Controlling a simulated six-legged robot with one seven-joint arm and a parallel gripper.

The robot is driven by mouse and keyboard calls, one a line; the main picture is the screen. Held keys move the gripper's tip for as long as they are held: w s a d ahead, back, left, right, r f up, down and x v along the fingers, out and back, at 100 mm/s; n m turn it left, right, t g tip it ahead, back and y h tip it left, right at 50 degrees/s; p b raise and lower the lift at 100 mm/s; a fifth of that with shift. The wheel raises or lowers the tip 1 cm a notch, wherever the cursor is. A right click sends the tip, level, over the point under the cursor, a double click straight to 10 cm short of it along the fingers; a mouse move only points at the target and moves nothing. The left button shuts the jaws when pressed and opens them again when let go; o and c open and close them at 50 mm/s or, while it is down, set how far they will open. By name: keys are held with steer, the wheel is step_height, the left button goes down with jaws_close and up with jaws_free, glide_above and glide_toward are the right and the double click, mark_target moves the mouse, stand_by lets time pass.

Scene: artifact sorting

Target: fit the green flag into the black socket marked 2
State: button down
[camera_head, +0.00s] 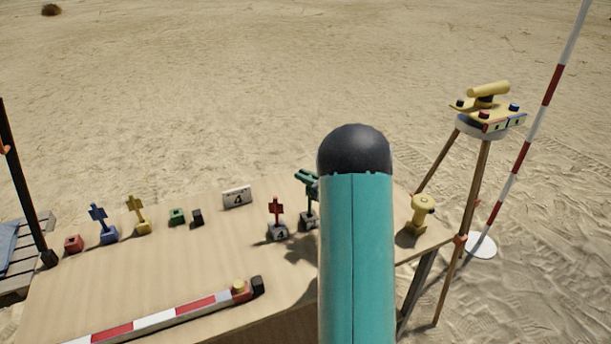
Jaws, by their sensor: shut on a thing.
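The green flag (308,180) stands upright near the right part of the table, just left of my teal arm. Its post (311,209) reaches down to or in front of a dark socket (309,222), partly covered by my arm. I cannot read a number on that socket or tell whether the post is seated in it. My gripper (317,188) is mostly hidden behind my arm; only a dark sliver shows at the flag, where it is shut on it.
A red flag (276,211) stands in a socket marked 4 (278,232), close left. Blue (98,214) and yellow (136,206) flags, small blocks and a number 4 card (237,197) stand farther left. A striped pole (165,317) lies in front. A yellow object (421,212) stands right.

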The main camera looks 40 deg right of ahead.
steer(key=shift+f, duration=2)
steer(key=c, duration=1.4)
jaws_free()
steer(key=v, duration=1.3)
steer(key=shift+s+f, duration=0.1)
steer(key=shift+s, duration=0.3)
